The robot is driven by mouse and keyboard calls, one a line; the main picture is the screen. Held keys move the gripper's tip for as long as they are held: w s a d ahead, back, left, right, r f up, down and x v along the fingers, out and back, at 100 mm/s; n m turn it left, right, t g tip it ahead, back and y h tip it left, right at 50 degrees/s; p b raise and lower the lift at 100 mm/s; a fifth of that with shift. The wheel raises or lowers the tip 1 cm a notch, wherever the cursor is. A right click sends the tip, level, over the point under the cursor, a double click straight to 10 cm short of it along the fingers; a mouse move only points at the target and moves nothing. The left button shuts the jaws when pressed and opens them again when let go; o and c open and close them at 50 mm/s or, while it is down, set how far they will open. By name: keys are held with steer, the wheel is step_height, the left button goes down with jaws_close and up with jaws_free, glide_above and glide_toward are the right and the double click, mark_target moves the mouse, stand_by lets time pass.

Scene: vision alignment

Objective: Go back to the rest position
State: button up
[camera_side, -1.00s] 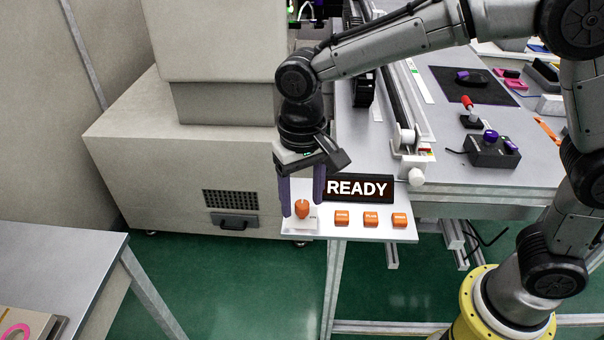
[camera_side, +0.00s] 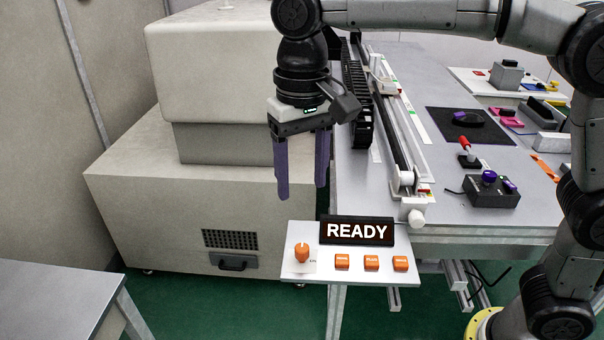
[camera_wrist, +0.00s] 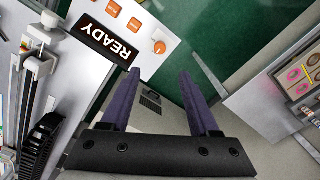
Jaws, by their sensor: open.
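My gripper (camera_side: 302,192) is open and empty, its two purple fingers pointing down. It hangs above the small white control panel (camera_side: 310,270), clear of it. The orange knob (camera_side: 301,253) stands on the left of this panel, with several orange buttons (camera_side: 371,263) to its right. A black sign (camera_side: 357,231) behind the buttons reads "READY". In the wrist view my gripper (camera_wrist: 160,75) shows its fingers apart with nothing between them. The knob (camera_wrist: 159,47) and the sign (camera_wrist: 107,41) lie beyond the fingertips there.
A large beige machine (camera_side: 200,210) stands left of my gripper. A linear rail (camera_side: 385,120) runs along the grey table (camera_side: 440,215) to the right. A joystick box (camera_side: 490,188) and a black mat (camera_side: 470,132) lie on that table. A grey bench (camera_side: 60,295) is at lower left.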

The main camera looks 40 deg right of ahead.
steer(key=s+d+r+m+t, duration=0.1)
steer(key=s+d+r, duration=0.25)
steer(key=d, duration=0.35)
steer(key=s+d+r+m+t, duration=0.1)
steer(key=s+d+r+t, duration=0.1)
steer(key=s+d, duration=0.4)
steer(key=s+d+f+n+t, duration=0.2)
steer(key=s+d+f+n, duration=0.2)
steer(key=s+f, duration=0.5)
step_height(320, 180, down, 3)
steer(key=shift+d+t, duration=0.3)
steer(key=shift+d, duration=0.9)
